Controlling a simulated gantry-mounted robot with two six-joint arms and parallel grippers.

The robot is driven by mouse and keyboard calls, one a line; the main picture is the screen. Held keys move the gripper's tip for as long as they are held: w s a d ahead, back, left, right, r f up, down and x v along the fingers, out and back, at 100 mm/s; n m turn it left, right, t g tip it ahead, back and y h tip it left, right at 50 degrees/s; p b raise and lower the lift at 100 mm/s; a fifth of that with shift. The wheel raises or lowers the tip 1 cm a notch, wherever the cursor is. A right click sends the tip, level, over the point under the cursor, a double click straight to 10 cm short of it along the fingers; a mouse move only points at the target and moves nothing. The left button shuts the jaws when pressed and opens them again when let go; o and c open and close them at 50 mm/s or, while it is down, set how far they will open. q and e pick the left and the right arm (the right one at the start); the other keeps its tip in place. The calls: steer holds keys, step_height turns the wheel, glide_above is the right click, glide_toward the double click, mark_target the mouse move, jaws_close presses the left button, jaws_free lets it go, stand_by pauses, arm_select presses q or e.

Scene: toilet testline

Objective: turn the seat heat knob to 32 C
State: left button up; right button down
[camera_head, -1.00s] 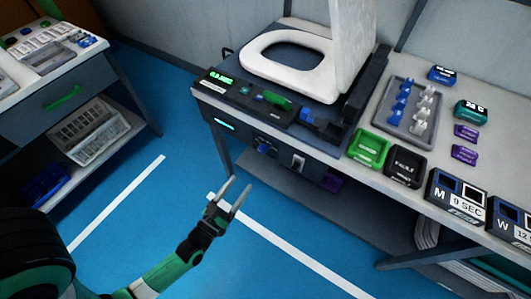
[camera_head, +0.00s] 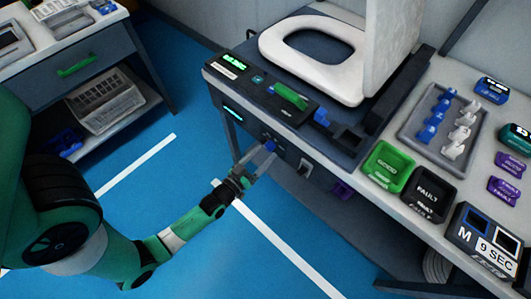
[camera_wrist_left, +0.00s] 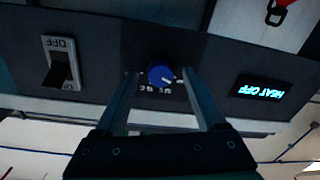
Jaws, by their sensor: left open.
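The seat heat knob (camera_wrist_left: 161,76) is blue and round with a white pointer mark, on the dark front panel below the toilet seat. In the left wrist view its pointer aims to the right, and small white numbers are printed along its lower side. The heat display (camera_wrist_left: 264,91) reads HEAT OFF. My left gripper (camera_head: 264,151) is open, its fingers reaching toward the panel; in the left wrist view the fingers (camera_wrist_left: 160,80) appear on either side of the knob. Whether they touch it I cannot tell. The knob also shows in the head view (camera_head: 270,147). My right gripper is not in view.
A rocker switch (camera_wrist_left: 60,65) with OFF markings sits beside the knob on the same panel. The white toilet seat (camera_head: 312,55) is above. Green GOOD (camera_head: 388,168) and black FAULT (camera_head: 430,193) bins stand on the bench at right. The blue floor before the panel is open.

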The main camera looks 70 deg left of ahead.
arm_select(q)
steer(key=shift+x, duration=1)
steer(key=shift+s, duration=0.1)
jaws_close()
steer(key=shift+m, duration=0.3)
steer(key=m+p, duration=0.1)
steer(key=m, duration=0.2)
steer(key=shift+a+m, duration=0.1)
steer(key=shift+m, duration=2.6)
